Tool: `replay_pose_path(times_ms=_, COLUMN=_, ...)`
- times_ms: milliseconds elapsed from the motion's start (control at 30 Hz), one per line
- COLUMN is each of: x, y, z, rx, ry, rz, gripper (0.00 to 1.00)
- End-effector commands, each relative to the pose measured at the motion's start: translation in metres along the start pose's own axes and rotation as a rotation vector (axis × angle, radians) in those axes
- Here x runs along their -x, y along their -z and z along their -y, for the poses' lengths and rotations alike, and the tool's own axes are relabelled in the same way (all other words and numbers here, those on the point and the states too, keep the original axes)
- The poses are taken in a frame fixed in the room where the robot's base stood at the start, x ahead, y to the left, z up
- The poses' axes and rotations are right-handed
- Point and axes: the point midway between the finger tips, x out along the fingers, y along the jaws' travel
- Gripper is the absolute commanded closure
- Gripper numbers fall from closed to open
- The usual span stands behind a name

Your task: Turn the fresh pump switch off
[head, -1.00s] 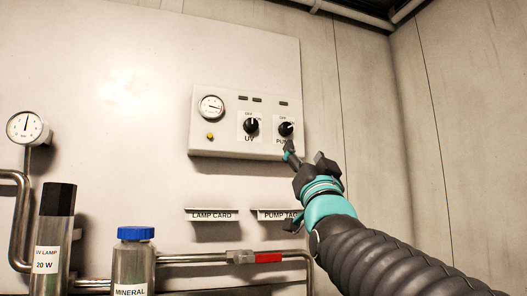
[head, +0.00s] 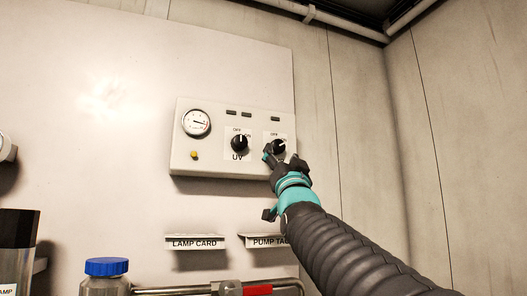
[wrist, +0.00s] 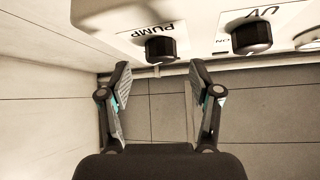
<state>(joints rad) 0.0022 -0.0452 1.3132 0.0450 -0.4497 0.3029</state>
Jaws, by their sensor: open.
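The pump switch (head: 278,146) is a round black knob on the right of a pale control box, with OFF lettering above it. Its white mark appears to point to the right. In the wrist view the PUMP knob (wrist: 160,49) shows upside down, just beyond and between the fingertips. My gripper (head: 271,156) is at the knob's lower left in the head view and partly covers its label. In the wrist view my gripper (wrist: 160,70) has its two fingers spread apart with nothing between them. I cannot tell whether a finger touches the knob.
The similar UV knob (head: 239,144) sits just left, its mark upward. A gauge (head: 197,122) and a yellow button (head: 195,155) are farther left on the box. Below are a LAMP CARD holder (head: 195,242), a PUMP TAG holder (head: 268,241), and a blue-capped bottle (head: 106,267).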

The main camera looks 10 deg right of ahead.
Motion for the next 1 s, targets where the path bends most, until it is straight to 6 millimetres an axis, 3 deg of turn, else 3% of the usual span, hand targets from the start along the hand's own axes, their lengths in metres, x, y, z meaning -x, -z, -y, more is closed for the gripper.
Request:
replay_pose_path(times_ms=200, x=-0.025, y=0.0, z=0.002, rx=-0.002, ry=0.002, rz=0.002, gripper=0.37)
replay_pose_path(times_ms=600, x=-0.03, y=-0.001, z=0.002, rx=-0.003, ry=0.003, rz=0.001, gripper=0.37)
replay_pose_path(times_ms=833, x=-0.03, y=-0.001, z=0.003, rx=-0.003, ry=0.003, rz=0.001, gripper=0.94)
replay_pose_path(times_ms=900, x=-0.03, y=-0.004, z=0.012, rx=-0.009, ry=0.006, rz=0.002, gripper=0.97)
replay_pose_path(times_ms=1000, x=-0.03, y=-0.002, z=0.005, rx=-0.002, ry=0.005, rz=0.001, gripper=0.96)
